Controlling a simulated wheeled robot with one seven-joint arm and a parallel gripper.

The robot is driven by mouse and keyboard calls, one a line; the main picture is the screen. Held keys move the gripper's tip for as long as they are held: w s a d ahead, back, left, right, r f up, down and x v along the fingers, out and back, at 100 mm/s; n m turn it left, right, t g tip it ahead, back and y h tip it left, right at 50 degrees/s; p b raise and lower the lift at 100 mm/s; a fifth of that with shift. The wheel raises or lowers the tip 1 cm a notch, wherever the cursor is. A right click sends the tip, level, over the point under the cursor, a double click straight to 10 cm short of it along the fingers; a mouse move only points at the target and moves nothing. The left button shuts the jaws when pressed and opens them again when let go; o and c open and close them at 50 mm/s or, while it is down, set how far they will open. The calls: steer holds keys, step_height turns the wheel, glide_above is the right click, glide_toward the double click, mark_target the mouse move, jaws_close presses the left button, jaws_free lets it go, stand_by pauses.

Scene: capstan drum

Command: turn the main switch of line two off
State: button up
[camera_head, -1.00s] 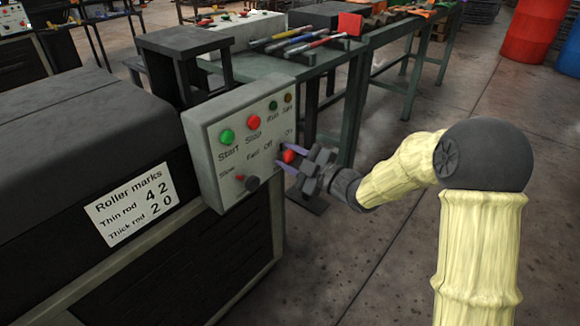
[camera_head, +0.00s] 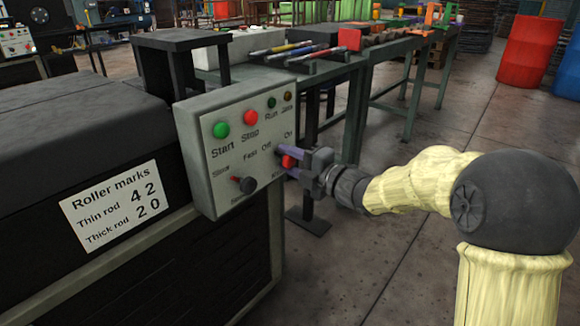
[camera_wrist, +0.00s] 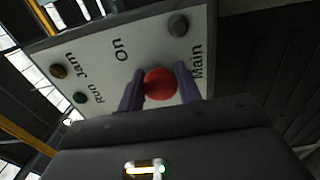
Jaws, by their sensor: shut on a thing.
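The main switch, a red knob (camera_head: 287,161), sits at the right side of the grey control panel (camera_head: 215,195), below the word On and right of Off. In the wrist view the red knob (camera_wrist: 160,84) lies between my two purple fingers, with On to its left and Main to its right. My gripper (camera_head: 286,162) reaches the panel from the right and is shut on this knob. The fingers partly cover the knob and the lettering near it, so its pointing direction cannot be told. No line number is readable.
The panel also carries a green Start button (camera_head: 221,130), a red Stop button (camera_head: 250,117), small Run and Jam lamps and a black speed knob (camera_head: 248,185). A roller marks label (camera_head: 115,205) is on the machine. Benches with tools stand behind.

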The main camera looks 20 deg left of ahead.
steer(key=shift+d+f, duration=0.15)
steer(key=shift+f, duration=0.15)
steer(key=o, duration=0.8)
steer(key=shift+o, duration=0.7)
steer(key=shift+r, duration=0.2)
steer(key=p+v, duration=0.5)
steer(key=v, duration=1.2)
steer(key=shift+s, duration=0.2)
steer(key=shift+d+p, duration=0.15)
steer(key=shift+p, duration=0.15)
